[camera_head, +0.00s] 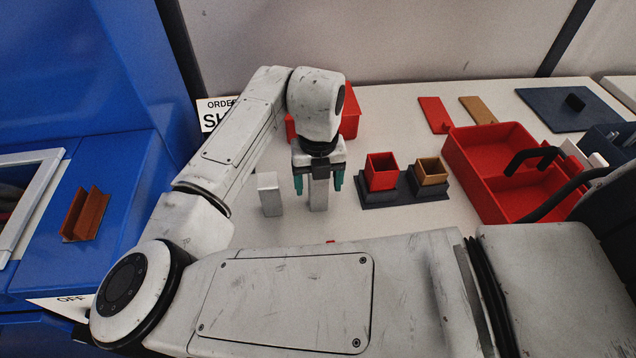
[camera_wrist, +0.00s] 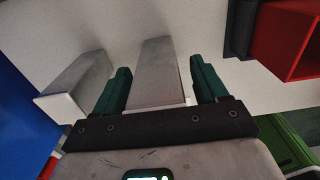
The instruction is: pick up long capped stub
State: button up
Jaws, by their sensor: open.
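Two grey upright stubs with pale ends stand on the white table. One stub (camera_head: 319,196) is between the fingers of my gripper (camera_head: 318,186); the other stub (camera_head: 269,195) stands just left of it. In the wrist view the middle stub (camera_wrist: 158,72) rises between the two green fingers, with a gap on each side. The left stub (camera_wrist: 76,87) is outside the left finger there. My gripper is open, pointing down, and not closed on the middle stub. I cannot tell for certain which is the long capped stub.
To the right are dark holders with a red cup (camera_head: 381,172) and a tan cup (camera_head: 431,171), then a red divided tray (camera_head: 468,165). A red box (camera_head: 350,123) sits behind my gripper. A blue cabinet (camera_head: 130,180) stands left. Front table space is partly hidden by my arm.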

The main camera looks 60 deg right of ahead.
jog(key=c, duration=1.1)
jog(key=shift+r, duration=0.1)
